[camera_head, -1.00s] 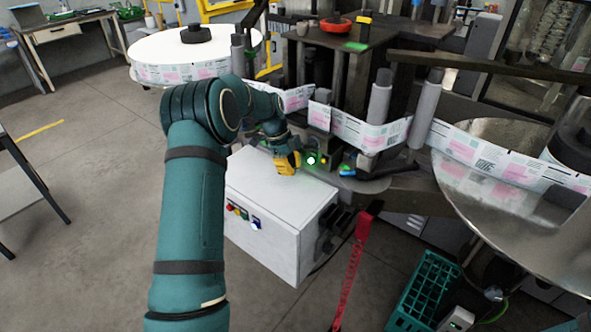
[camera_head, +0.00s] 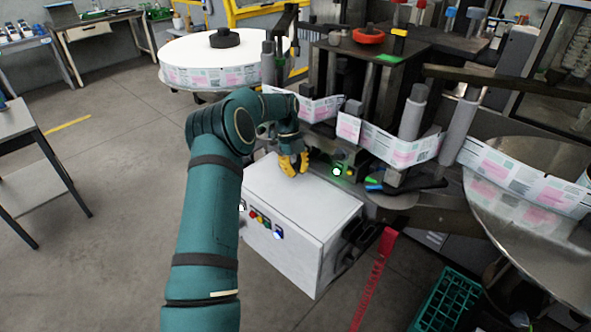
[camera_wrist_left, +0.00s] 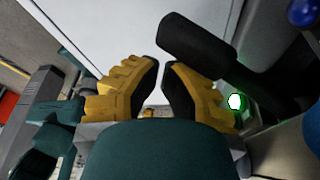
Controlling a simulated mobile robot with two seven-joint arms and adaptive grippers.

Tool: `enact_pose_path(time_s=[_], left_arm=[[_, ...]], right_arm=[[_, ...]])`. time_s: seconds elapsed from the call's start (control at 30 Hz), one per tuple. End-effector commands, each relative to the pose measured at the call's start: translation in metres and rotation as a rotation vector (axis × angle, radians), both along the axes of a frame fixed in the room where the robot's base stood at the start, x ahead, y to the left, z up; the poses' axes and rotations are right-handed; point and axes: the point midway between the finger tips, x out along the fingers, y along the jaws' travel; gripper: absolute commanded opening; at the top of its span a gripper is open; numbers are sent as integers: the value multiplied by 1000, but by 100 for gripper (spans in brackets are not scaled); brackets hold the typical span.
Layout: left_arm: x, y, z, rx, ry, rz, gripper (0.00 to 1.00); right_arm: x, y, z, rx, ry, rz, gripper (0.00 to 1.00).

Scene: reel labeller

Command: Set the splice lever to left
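My left gripper (camera_head: 294,164) has yellow fingers and hangs just above the far end of the white cabinet, beside the labeller. In the left wrist view its two fingertips (camera_wrist_left: 162,66) are a little apart, with nothing seen between them. A thick black handle (camera_wrist_left: 200,42), which looks like the splice lever, lies close beside the right-hand finger, outside the gap. I cannot tell whether they touch. I cannot make out this handle clearly in the head view, where my gripper and arm cover part of that area. My right gripper is not in view.
A lit green-white button (camera_head: 337,172) sits right of the gripper and also shows in the wrist view (camera_wrist_left: 236,102). The label web (camera_head: 385,145) runs behind it between the white reel (camera_head: 190,50) and the metal disc (camera_head: 535,245). The white cabinet (camera_head: 310,215) stands below.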

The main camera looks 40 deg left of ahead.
Motion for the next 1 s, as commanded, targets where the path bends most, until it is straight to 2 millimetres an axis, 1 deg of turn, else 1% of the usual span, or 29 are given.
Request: enact_pose_path(time_s=[0.53,0.63,0.73,1.0], left_arm=[[0,3,1,7,-4,7,0],[1,5,5,8,-6,7,0],[3,9,16,10,-10,8,0],[9,19,56,7,-6,5,0]], right_arm=[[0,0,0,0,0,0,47],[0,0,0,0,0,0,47],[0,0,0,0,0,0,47],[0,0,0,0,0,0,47]])
